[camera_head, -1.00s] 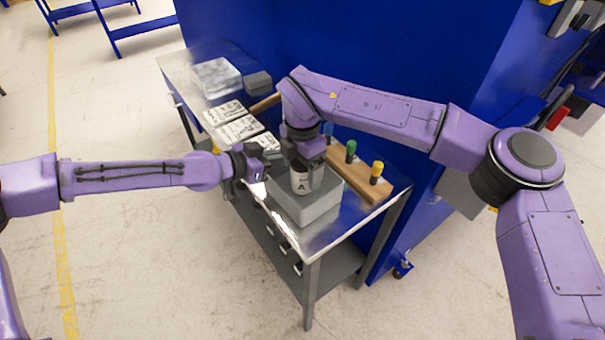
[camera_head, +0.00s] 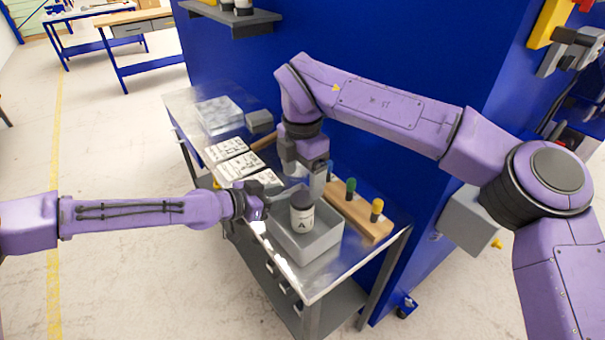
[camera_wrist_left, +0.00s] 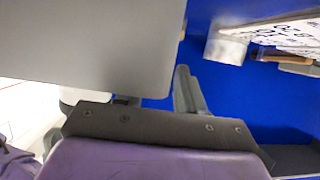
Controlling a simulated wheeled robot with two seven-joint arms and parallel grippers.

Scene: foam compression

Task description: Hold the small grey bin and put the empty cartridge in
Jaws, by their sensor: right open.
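The small grey bin (camera_head: 322,240) stands on the metal bench's near end. A white cartridge (camera_head: 302,217) with a dark top and a letter A stands upright inside it; its base is hidden by the bin's near wall. My right gripper (camera_head: 316,183) is open just above and behind the cartridge, apparently clear of it. My left gripper (camera_head: 258,207) is at the bin's left wall, apparently shut on it. In the left wrist view a large grey wall (camera_wrist_left: 90,40) fills the upper left, with one finger beside its edge; the other finger is mostly hidden.
A wooden block (camera_head: 365,217) with green and yellow-topped pieces stands right of the bin. White printed cards (camera_head: 237,166) and a clear box (camera_head: 219,115) lie farther back on the bench (camera_head: 185,105). A blue wall (camera_head: 420,70) closes off the far side.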

